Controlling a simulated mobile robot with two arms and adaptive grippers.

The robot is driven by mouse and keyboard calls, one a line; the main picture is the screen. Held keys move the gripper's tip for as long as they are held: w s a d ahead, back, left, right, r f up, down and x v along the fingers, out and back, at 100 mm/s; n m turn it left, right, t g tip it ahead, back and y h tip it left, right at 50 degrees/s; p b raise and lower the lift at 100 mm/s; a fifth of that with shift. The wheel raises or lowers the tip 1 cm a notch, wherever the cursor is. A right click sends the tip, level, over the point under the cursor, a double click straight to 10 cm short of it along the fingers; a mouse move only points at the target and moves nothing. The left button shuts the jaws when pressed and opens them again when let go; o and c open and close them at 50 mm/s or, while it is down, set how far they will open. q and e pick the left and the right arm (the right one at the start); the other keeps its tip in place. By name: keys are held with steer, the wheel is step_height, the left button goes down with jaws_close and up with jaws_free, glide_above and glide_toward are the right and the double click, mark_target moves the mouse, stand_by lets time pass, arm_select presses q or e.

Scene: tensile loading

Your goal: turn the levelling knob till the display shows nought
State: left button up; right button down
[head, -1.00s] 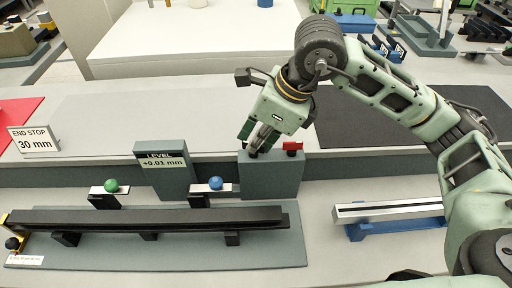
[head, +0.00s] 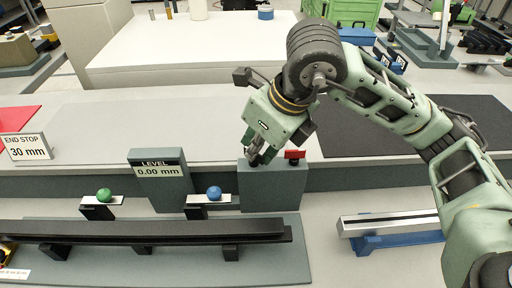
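The level display (head: 158,172) stands at centre left and reads 0.00 mm. My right gripper (head: 254,160) points down at the top of the grey block (head: 270,188) to the right of the display. The levelling knob is not clearly visible; the fingers hide the spot on the block's top where they reach. The fingers look close together, but whether they are shut on a knob cannot be seen. A red piece (head: 295,155) sits at the block's top right. My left gripper is not in view.
A long black beam (head: 140,230) lies in front, with a green ball (head: 104,194) and a blue ball (head: 214,193) on small stands behind it. A blue-based rail (head: 390,222) is at right. An END STOP 30 mm sign (head: 27,147) stands at left.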

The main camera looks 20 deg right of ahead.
steer(key=shift+r, duration=0.1)
steer(key=c, duration=2)
jaws_free()
steer(key=v, duration=1.2)
